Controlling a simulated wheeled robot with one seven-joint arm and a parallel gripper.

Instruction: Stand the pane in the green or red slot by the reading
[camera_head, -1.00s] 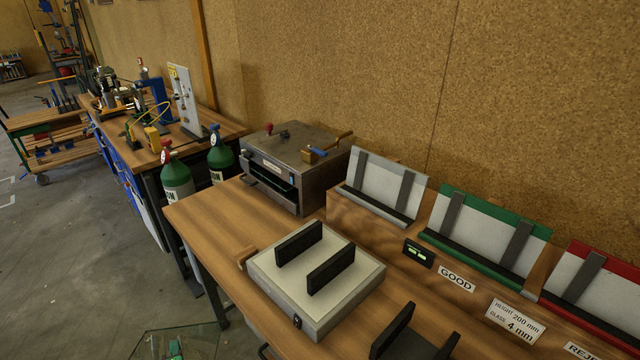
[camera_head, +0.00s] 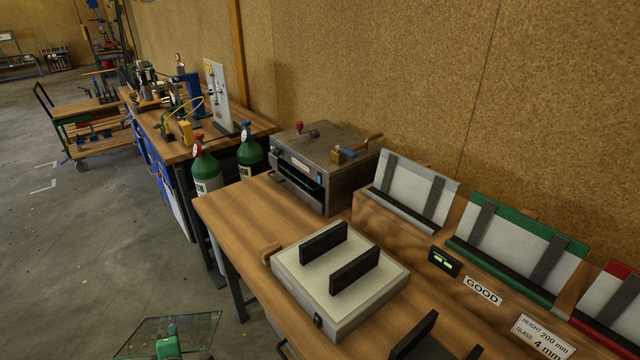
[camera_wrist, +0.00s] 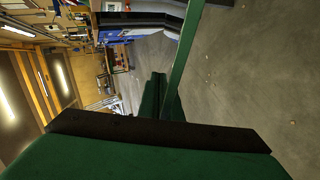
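A clear glass pane (camera_head: 196,328) is at the bottom left of the head view, over the floor beside the bench. My gripper (camera_head: 167,346), with green fingers, is shut on it. In the wrist view the pane (camera_wrist: 186,58) shows as a thin green strip beside my gripper (camera_wrist: 160,112). The green slot rack (camera_head: 574,247) stands at the right behind a GOOD label. The red slot rack (camera_head: 618,268) is at the right edge, partly cut off. A small black display (camera_head: 444,262) has lit green digits, too small to read.
A pale box (camera_head: 372,312) with two black uprights stands on the wooden bench (camera_head: 232,208). A grey rack (camera_head: 451,186) stands left of the green one. A metal oven-like box (camera_head: 340,155) is behind. A card (camera_head: 541,338) reads height 200 mm, glass 4 mm. Gas cylinders stand left.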

